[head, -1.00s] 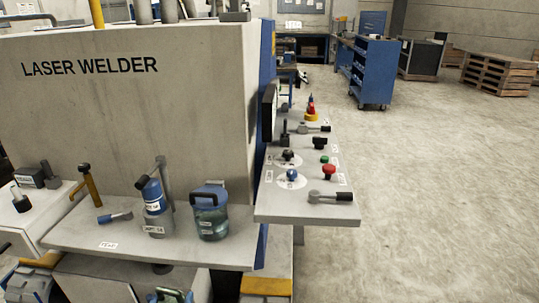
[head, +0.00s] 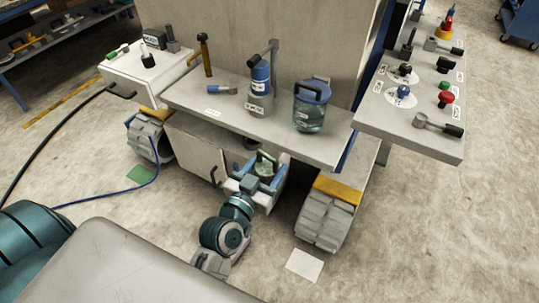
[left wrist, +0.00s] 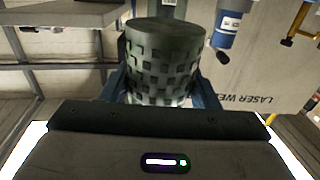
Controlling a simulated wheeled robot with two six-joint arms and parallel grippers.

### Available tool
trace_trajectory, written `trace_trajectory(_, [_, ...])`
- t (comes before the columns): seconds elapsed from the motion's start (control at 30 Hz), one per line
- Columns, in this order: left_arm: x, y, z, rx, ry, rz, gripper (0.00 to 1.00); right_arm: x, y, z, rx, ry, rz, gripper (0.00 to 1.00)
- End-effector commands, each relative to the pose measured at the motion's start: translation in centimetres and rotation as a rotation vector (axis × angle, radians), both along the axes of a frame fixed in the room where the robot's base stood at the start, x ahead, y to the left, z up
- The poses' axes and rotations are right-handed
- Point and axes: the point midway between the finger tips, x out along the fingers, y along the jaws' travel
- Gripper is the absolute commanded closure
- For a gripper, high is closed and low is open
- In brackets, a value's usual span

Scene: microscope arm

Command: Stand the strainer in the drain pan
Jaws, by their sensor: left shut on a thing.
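The strainer (left wrist: 163,62) is a dark grey-green cylinder with rows of square slots, filling the middle of the left wrist view. My left gripper (left wrist: 163,88) is shut on it, with a blue finger on each side. In the head view the left gripper (head: 263,170) is low, in front of the welder and below its front shelf. A green part of the strainer (head: 266,163) shows between the fingers. Its lower part is hidden by the gripper. I cannot make out the drain pan in either view. My right gripper is not in view.
Above the gripper, the front shelf (head: 215,113) carries a blue bottle (head: 260,82) and a blue-lidded jug (head: 309,110). A control panel (head: 398,125) juts out at right. Ochre-topped feet (head: 327,213) stand beside the gripper. Open floor lies at right.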

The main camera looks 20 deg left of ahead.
Motion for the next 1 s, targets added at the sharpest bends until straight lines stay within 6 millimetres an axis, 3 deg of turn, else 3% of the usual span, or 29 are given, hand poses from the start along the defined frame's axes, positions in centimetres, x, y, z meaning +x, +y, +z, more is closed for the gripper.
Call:
trace_trajectory(0.17, [1.3,-2.2,0.9,0.000,-0.006,-0.134,0.70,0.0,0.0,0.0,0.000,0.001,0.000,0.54])
trace_trajectory(0.7, [7.0,-13.0,4.5,0.000,-0.009,-0.779,0.70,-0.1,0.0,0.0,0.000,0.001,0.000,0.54])
trace_trajectory(1.0, [8.8,-16.6,5.6,0.000,-0.006,-0.996,0.70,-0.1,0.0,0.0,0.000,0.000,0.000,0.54])
